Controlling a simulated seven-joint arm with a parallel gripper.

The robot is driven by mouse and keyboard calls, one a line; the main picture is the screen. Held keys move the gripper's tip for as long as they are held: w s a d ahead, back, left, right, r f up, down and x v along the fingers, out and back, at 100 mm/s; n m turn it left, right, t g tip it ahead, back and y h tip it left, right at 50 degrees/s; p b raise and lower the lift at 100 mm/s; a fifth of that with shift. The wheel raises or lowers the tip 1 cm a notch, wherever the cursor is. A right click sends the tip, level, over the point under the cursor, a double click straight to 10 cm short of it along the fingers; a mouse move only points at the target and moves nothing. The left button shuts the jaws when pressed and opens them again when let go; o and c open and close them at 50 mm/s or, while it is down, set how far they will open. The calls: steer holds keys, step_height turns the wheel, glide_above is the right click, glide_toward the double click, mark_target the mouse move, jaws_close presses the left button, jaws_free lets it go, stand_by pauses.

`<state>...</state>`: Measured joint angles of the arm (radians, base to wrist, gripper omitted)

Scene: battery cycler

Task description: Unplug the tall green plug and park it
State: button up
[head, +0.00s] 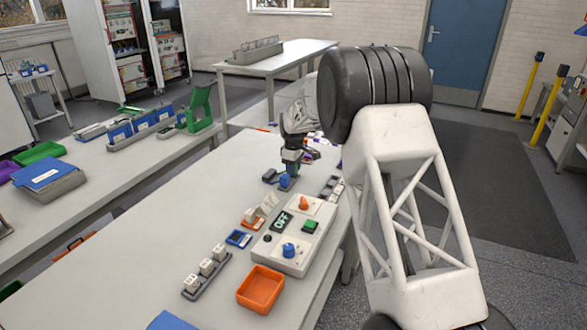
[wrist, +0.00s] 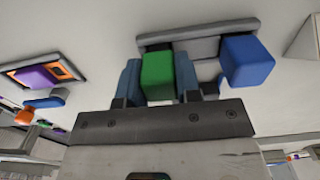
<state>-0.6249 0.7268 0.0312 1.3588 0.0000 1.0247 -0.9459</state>
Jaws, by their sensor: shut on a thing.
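The green plug (wrist: 158,75) sits between the two blue-grey fingers of my gripper (wrist: 159,82) in the wrist view, and the gripper is shut on it. A grey bar-like holder (wrist: 205,28) lies just beyond the plug. I cannot tell whether the plug is seated in it or clear of it. A blue block-shaped plug (wrist: 246,60) stands at the same holder, to the right of the fingers. In the head view my gripper (head: 289,166) is low over the bench, and its arm hides the green plug. A blue piece (head: 286,181) shows at its lower end.
A control box (head: 268,243) with an OFF display (head: 283,221) stands nearer on the bench (head: 160,275). Around it are an orange tray (head: 260,289), a grey rack of white blocks (head: 206,270) and another rack (head: 330,188). A purple-and-orange piece (wrist: 38,76) lies left in the wrist view.

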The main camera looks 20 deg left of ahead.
steer(key=shift+f, duration=0.2)
stand_by(0.5)
steer(key=o, duration=1)
steer(key=shift+r, duration=3.85)
